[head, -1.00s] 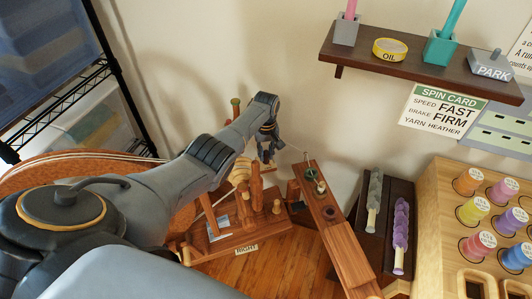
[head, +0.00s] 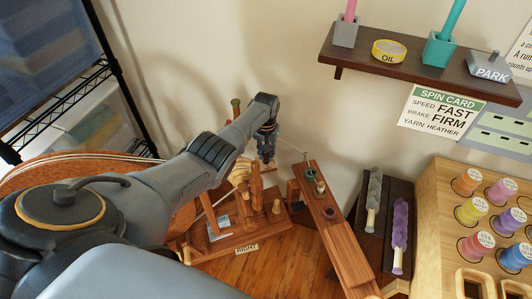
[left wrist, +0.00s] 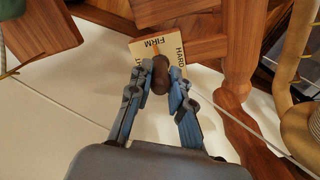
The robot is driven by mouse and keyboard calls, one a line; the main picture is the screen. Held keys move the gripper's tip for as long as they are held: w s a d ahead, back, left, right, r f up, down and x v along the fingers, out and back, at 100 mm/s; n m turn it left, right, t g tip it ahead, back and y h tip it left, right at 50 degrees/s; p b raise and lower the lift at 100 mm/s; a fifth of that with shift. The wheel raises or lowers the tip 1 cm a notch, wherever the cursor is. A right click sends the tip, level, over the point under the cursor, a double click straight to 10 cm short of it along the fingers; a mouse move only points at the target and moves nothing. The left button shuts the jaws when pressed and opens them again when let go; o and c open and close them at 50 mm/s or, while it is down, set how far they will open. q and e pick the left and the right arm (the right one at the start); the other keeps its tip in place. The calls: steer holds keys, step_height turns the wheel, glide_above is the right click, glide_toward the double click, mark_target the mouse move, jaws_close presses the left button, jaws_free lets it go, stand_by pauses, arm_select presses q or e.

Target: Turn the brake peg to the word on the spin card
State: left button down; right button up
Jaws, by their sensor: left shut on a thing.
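The dark brown brake peg (left wrist: 161,74) is between the fingers of my left gripper (left wrist: 162,82), which is shut on it. Behind the peg a cream dial card (left wrist: 142,50) shows the words FIRM and HARD; a third word at its lower left is mostly hidden by a finger. A small orange mark (left wrist: 156,48) above the peg lies close to the right end of FIRM. In the head view my left gripper (head: 266,152) is at the spinning wheel's far side, and the peg is hidden there. The spin card (head: 441,112) reads speed FAST, brake FIRM, yarn HEATHER. My right gripper is not in view.
The wooden spinning wheel (head: 90,163) stands at left, with a RIGHT label (head: 246,249) on its base. A long wooden beam (head: 343,248) lies right of my gripper. A dark shelf (head: 400,69) holds an OIL tin (head: 389,50) and a PARK block (head: 491,67).

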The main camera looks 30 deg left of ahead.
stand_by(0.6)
arm_select(q)
steer(key=c, duration=1.2)
jaws_free()
steer(key=shift+r, duration=0.15)
step_height(320, 180, up, 12)
steer(key=shift+f, duration=0.1)
